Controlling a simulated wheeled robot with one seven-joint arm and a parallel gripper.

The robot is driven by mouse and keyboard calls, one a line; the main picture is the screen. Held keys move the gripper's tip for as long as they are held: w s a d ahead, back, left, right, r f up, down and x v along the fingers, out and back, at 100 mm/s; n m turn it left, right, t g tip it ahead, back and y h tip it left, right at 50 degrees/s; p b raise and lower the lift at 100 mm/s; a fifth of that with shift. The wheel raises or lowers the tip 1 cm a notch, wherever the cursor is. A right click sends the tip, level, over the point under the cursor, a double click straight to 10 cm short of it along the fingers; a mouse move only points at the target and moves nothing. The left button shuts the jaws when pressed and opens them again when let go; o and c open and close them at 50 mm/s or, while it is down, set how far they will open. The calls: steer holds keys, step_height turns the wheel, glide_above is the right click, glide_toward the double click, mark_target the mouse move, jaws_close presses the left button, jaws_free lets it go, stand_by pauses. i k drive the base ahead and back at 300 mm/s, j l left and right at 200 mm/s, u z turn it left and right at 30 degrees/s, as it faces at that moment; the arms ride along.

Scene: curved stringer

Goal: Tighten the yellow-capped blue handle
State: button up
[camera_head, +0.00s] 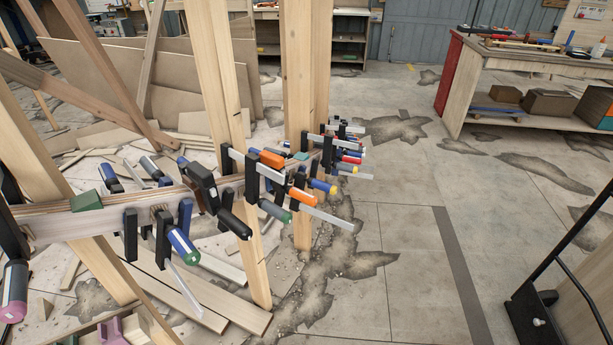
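A blue clamp handle with a yellow cap (323,186) sticks out to the right from the row of clamps on the curved wooden stringer (90,224), near the middle of the view. It lies just right of a wooden post and above an orange handle. A smaller blue handle with a yellowish end (346,167) seems to show farther along the row, but it is too small to be sure. My gripper does not show in this view.
Neighbouring clamps have an orange handle (303,197), a black handle (235,224) and a green-capped blue handle (184,246). Upright wooden posts (246,255) stand by the stringer. Planks litter the left floor. A workbench (510,58) stands at right. Cracked floor (405,215) is open between.

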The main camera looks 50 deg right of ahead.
mark_target(317, 184)
steer(key=l+z, duration=0.15)
steer(key=z, duration=0.25)
steer(key=l+z, duration=0.1)
steer(key=z, duration=0.3)
steer(key=i+l+z, duration=0.1)
steer(key=z, duration=0.3)
steer(key=i+l+z, duration=0.1)
steer(key=z, duration=0.3)
